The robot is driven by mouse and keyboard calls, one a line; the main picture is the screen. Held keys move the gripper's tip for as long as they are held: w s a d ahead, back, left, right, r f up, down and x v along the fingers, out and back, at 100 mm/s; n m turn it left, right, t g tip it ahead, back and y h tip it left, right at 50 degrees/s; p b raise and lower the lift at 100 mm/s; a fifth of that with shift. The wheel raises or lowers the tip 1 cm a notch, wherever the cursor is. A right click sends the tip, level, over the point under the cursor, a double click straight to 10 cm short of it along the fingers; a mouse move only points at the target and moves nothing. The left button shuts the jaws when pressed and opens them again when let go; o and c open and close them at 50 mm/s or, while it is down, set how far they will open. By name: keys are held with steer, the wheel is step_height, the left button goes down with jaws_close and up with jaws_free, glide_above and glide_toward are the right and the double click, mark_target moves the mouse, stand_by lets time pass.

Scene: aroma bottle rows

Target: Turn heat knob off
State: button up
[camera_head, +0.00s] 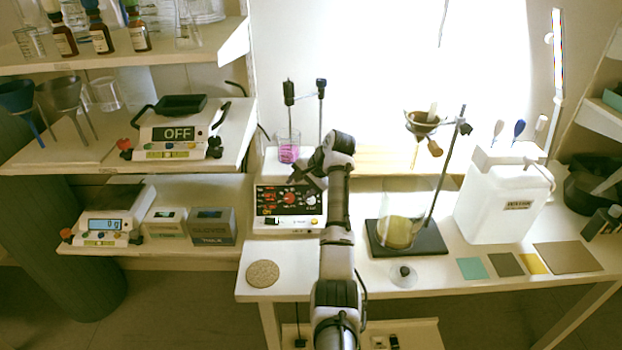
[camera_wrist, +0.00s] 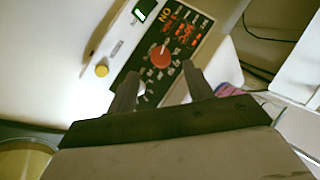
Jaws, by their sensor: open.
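The hot plate (camera_head: 262,222) stands on the bench with a dark front panel carrying red readouts. The red knob (camera_wrist: 160,56) on that panel shows in the wrist view, surrounded by white markings; its exact setting is too small to read. My gripper (camera_wrist: 159,69) is open, with one finger on each side of the line to the red knob. The fingertips look close to the panel; I cannot tell whether they touch the knob. In the head view my gripper (camera_head: 308,175) is in front of the hot plate's upper right and partly hides it.
A beaker of pink liquid (camera_head: 288,152) stands on the hot plate, with two upright rods behind.

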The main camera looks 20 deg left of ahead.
steer(key=b+v, duration=0.1)
steer(key=v, duration=0.7)
steer(key=shift+b, duration=0.3)
